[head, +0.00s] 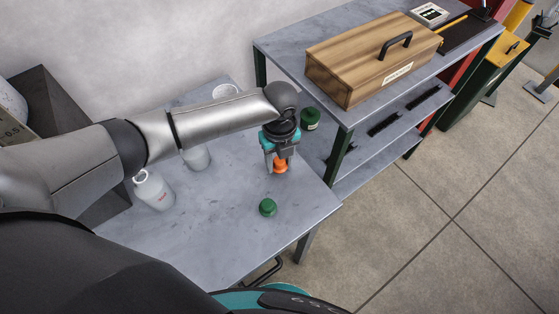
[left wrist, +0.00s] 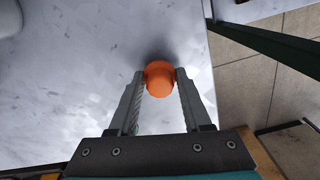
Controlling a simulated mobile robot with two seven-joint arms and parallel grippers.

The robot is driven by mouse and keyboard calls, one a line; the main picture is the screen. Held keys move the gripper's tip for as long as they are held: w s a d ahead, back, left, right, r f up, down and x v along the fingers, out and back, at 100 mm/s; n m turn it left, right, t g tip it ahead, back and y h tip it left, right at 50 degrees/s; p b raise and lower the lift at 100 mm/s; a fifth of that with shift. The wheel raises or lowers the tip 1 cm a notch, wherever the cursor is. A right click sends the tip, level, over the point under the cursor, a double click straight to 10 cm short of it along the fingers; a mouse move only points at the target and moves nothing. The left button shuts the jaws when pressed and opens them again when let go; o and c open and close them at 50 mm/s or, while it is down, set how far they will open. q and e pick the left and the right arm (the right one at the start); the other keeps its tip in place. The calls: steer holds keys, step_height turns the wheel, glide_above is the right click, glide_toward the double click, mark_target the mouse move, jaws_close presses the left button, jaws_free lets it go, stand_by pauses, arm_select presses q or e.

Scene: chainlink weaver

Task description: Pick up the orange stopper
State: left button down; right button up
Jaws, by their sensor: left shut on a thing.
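The orange stopper (head: 280,166) is small and round. It is between the fingertips of my left gripper (head: 279,160), over the right part of the grey table. In the left wrist view the stopper (left wrist: 160,78) sits between the two fingers, which touch its sides, so my left gripper (left wrist: 160,85) is shut on it. I cannot tell whether the stopper touches the table top or is just above it. My right gripper is not in view.
A green stopper (head: 267,207) stands in front on the grey table (head: 225,235). A dark green object (head: 310,118) is behind the gripper. A white bottle (head: 153,190) is at left. A shelf with a wooden box (head: 345,75) stands at right. The front middle is clear.

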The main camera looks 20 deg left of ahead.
mark_target(279, 161)
arm_select(q)
step_height(279, 161, up, 20)
steer(key=p, duration=0.2)
steer(key=shift+p, duration=0.35)
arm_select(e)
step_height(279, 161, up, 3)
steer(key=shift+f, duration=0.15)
